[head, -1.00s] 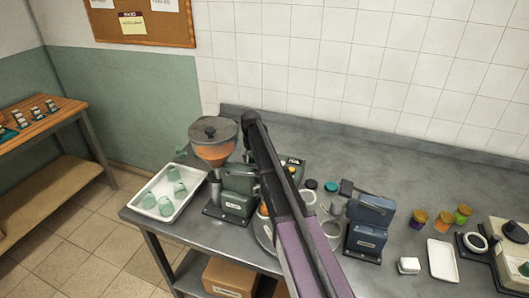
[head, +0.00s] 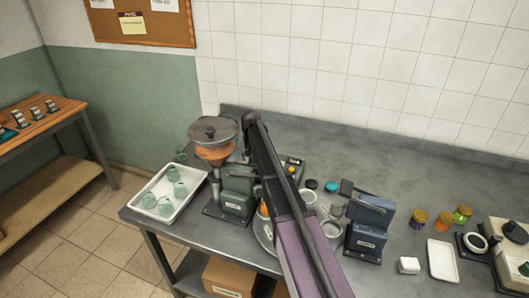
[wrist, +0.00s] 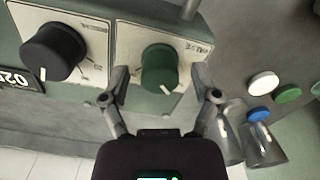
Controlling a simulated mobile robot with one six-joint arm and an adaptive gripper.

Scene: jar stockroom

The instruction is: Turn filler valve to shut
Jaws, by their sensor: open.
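The filler (head: 236,188) is a green machine with an orange-filled hopper (head: 213,150) on the back-left part of the counter. In the wrist view its plate carries a green valve knob (wrist: 158,67) with a white pointer mark towards the bottom of the picture. A black knob (wrist: 52,52) with its own white mark sits on a plate to the left. My gripper (wrist: 161,82) is open, with one finger at each side of the green knob; I cannot tell whether they touch it. In the head view my arm hides the gripper and the valve knob.
A white tray (head: 142,210) of green jars lies left of the filler. A blue machine (head: 368,228) stands right of my arm. The counter's back right is clear.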

